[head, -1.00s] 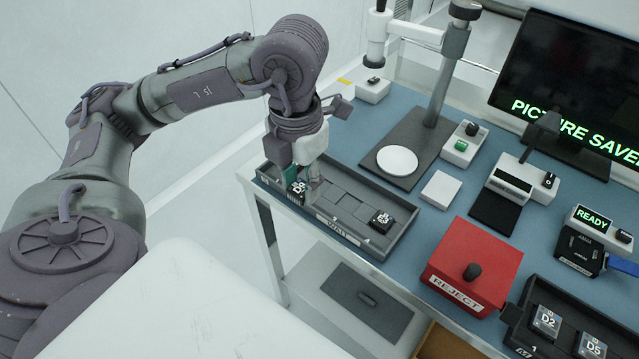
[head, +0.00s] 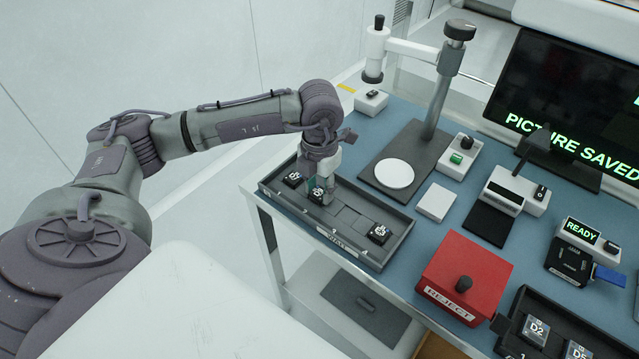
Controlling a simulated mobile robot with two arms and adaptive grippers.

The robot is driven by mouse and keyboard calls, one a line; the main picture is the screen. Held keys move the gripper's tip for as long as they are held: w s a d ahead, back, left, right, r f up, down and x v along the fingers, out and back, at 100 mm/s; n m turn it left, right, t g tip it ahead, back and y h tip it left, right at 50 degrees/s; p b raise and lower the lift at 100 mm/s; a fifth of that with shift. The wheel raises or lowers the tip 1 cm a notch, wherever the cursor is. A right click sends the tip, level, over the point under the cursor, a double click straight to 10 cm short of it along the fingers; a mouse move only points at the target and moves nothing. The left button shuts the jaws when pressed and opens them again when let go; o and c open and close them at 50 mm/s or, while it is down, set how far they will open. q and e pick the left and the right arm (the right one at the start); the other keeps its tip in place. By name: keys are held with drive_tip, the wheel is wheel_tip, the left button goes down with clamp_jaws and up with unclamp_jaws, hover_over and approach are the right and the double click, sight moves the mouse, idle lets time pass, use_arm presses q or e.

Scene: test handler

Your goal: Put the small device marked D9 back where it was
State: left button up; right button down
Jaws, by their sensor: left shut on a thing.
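My left gripper (head: 324,186) is over the left half of the dark WAIT tray (head: 352,259), shut on a small black device (head: 317,197) with a white label. The label is too small to read surely as D9. The gripper's fingers hide part of the device, and I cannot tell whether it touches the tray floor. Another labelled black device (head: 292,179) sits in the tray's left end, close beside the held one. A third (head: 379,233) sits toward the right end. The tray pockets between the held device and the third are empty. My right gripper is not in view.
A red REJECT box (head: 462,272) stands right of the tray. A round white plate on a stand (head: 394,174) is behind it. A READY unit (head: 581,234) and another tray (head: 507,347) with devices D2 and D5 are at the right. The screen (head: 570,95) reads PICTURE SAVED.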

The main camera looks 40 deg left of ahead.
sight(320, 193)
use_arm(q)
drive_tip(key=shift+f, duration=0.1)
drive_tip(key=shift+f, duration=0.15)
drive_tip(key=o, duration=1.1)
drive_tip(key=shift+c, duration=0.2)
drive_tip(key=shift+r, duration=0.35)
drive_tip(key=shift+w+r, duration=0.1)
drive_tip(key=shift+r, duration=0.25)
wheel_tip(320, 193, up, 11)
drive_tip(key=b, duration=0.2)
drive_tip(key=shift+b, duration=0.3)
